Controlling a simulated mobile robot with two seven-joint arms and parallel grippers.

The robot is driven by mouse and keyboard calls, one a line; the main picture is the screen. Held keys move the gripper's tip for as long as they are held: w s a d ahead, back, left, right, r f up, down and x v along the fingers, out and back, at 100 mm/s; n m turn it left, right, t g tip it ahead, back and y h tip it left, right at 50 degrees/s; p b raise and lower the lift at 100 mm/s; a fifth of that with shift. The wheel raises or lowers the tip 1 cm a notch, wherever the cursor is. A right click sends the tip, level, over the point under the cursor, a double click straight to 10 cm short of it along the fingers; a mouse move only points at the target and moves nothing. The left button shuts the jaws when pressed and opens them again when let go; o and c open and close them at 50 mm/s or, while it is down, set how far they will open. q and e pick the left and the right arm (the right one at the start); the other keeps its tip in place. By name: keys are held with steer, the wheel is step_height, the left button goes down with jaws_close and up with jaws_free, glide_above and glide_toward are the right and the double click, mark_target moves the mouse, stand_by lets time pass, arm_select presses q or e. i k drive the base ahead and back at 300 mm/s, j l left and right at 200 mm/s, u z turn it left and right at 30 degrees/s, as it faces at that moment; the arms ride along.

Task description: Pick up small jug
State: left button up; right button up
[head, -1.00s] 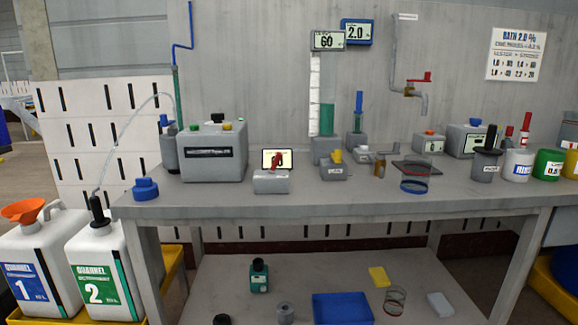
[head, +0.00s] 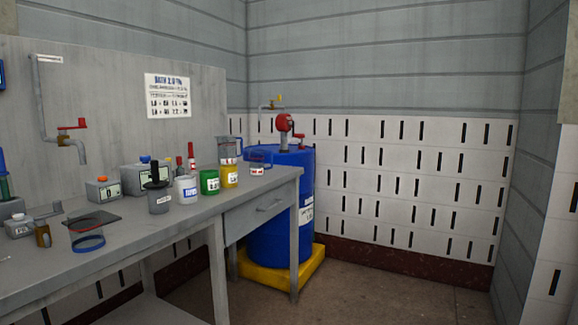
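A clear jug-like vessel (head: 230,146) stands at the far right end of the bench, behind the yellow labelled container (head: 229,176), which hides its lower part. Another clear open vessel (head: 87,233) with a blue band near its base stands closer, at the lower left of the bench. I cannot tell for sure which of them is the small jug. Neither of my grippers is in view.
Labelled pots, including a green one (head: 209,182) and a grey one (head: 158,201), line the grey bench (head: 150,240). A blue drum (head: 275,220) with a red pump (head: 284,123) stands in a yellow tray (head: 312,268) beyond the bench. The floor (head: 400,290) at right is clear.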

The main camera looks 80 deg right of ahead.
mark_target(258, 169)
steer(key=z, duration=2.45)
